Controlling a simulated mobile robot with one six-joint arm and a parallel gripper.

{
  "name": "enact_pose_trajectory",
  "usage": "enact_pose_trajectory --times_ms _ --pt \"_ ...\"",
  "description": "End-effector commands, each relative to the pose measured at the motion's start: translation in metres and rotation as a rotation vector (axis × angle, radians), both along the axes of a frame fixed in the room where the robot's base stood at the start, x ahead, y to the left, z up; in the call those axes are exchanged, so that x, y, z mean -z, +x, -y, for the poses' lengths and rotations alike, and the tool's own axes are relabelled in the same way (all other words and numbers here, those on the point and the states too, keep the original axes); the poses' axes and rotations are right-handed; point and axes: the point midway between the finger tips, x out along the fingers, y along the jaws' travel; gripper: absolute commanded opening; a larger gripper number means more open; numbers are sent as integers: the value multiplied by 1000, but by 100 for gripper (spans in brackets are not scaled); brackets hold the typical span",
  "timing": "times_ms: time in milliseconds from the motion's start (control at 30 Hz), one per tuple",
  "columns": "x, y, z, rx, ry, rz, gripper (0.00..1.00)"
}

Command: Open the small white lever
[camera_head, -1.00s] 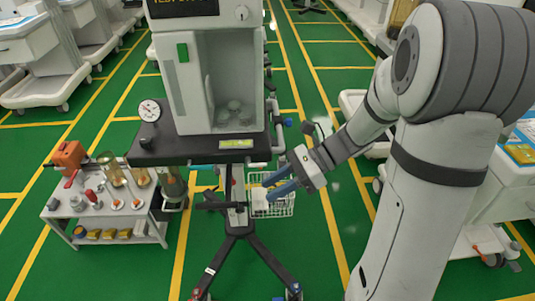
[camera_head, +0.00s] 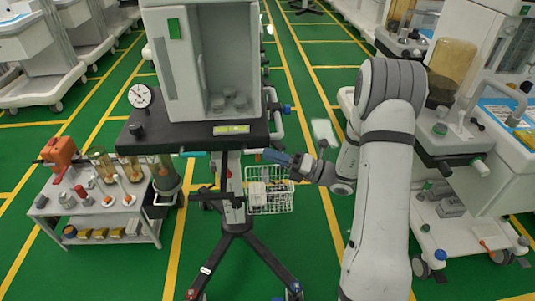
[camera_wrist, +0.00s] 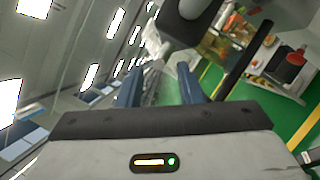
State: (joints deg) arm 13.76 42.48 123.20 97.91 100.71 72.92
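A small white lever (camera_head: 253,151) seems to stick out from under the front right of the black cart shelf in the head view. It is only a few pixels wide, so I cannot tell its position. My gripper (camera_head: 268,155) is just right of it, with its blue fingers pointing left at the lever's end. In the wrist view the two blue fingers of my gripper (camera_wrist: 160,86) stand apart, open. A pale stub lies beyond the gap between them; I cannot tell if it is the lever or whether the fingers touch it.
The black shelf (camera_head: 160,140) carries a dial gauge (camera_head: 140,96) and the tall white cabinet. A wire basket (camera_head: 282,198) hangs below my gripper. A low trolley (camera_head: 95,215) with bottles stands left, and another white cart (camera_head: 470,185) stands right of my arm. Green floor lies between.

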Motion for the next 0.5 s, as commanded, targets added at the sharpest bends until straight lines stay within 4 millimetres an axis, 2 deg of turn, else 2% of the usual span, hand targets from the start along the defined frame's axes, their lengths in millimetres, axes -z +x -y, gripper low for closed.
enact_pose_trajectory --times_ms 100,200,500 --pt "-3 5 -16 -3 -2 2 33" --pt "-5 7 -22 -2 -1 1 33" --pt "-6 9 -25 1 -1 1 33"
